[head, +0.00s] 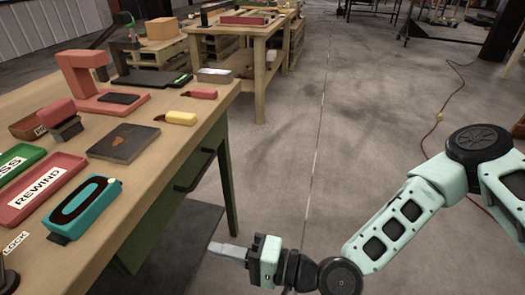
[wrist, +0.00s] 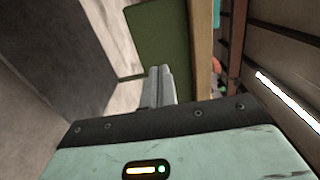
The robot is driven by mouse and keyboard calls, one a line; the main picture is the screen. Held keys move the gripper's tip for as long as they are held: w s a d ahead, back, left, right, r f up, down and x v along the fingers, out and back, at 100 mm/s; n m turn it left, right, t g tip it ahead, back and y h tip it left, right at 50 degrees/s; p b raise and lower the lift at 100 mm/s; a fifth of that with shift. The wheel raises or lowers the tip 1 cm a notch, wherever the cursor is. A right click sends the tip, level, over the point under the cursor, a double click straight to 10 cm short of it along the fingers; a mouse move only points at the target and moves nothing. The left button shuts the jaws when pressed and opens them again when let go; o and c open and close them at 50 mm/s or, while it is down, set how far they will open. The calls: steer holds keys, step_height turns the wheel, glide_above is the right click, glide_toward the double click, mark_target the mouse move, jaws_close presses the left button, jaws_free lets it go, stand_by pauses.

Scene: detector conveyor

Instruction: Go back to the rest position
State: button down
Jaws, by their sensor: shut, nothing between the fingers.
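My gripper (head: 226,252) is shut and empty. In the head view it is held out in front of the workbench's right edge, over the floor, pointing left. My mint-green arm reaches to it from the right side of the picture. In the wrist view the closed fingers (wrist: 160,85) lie side by side with nothing between them. Behind them are a green panel (wrist: 160,40) and the bench's wooden edge (wrist: 202,60).
A wooden workbench (head: 196,135) fills the left, bearing a red REWIND tray (head: 25,207), a teal device (head: 62,222), a dark plate (head: 124,142) and a red detector frame (head: 78,75). Another wooden table (head: 259,60) stands behind. The floor right of the bench is clear except for a red cable (head: 428,135).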

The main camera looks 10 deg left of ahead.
steer(key=s+d+f+n+g+h, duration=0.1)
steer(key=d+f+n+g+h, duration=0.25)
steer(key=d+n+h, duration=0.65)
steer(key=w+d+r+t+h, duration=0.2)
steer(key=d+r+h, duration=0.15)
steer(key=d, duration=0.35)
steer(key=s+d+r+m+h, duration=0.2)
steer(key=s+d+r+h, duration=0.25)
steer(key=d+r, duration=0.65)
step_height(320, 180, up, 16)
steer(key=s+a+p, duration=0.1)
steer(key=p, duration=1.3)
steer(key=shift+y+p, duration=0.3)
